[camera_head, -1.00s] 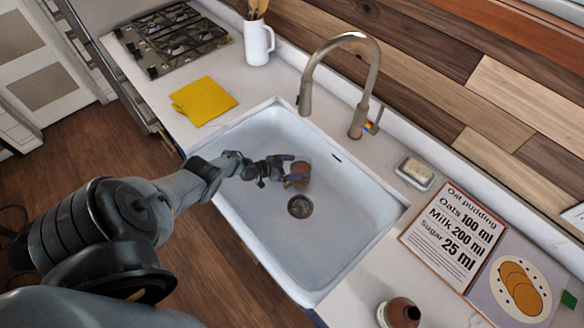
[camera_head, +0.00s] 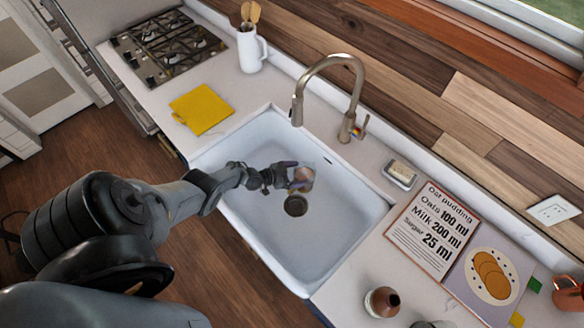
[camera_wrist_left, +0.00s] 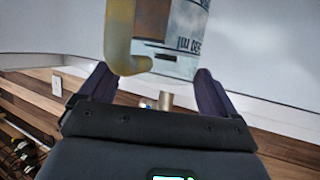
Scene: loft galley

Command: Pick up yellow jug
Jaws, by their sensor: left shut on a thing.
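The jug (camera_head: 304,174) is in the sink area in the head view, small and partly covered by my left gripper (camera_head: 297,177). In the left wrist view the jug (camera_wrist_left: 178,45) has a yellow handle (camera_wrist_left: 119,40) and a clear, printed wall with upside-down markings. My left gripper (camera_wrist_left: 154,85) is shut on the jug, with one dark finger on each side of it. My right gripper is not in view.
The white sink (camera_head: 335,225) has a drain (camera_head: 296,205) just below the jug. A curved faucet (camera_head: 350,75) stands behind.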

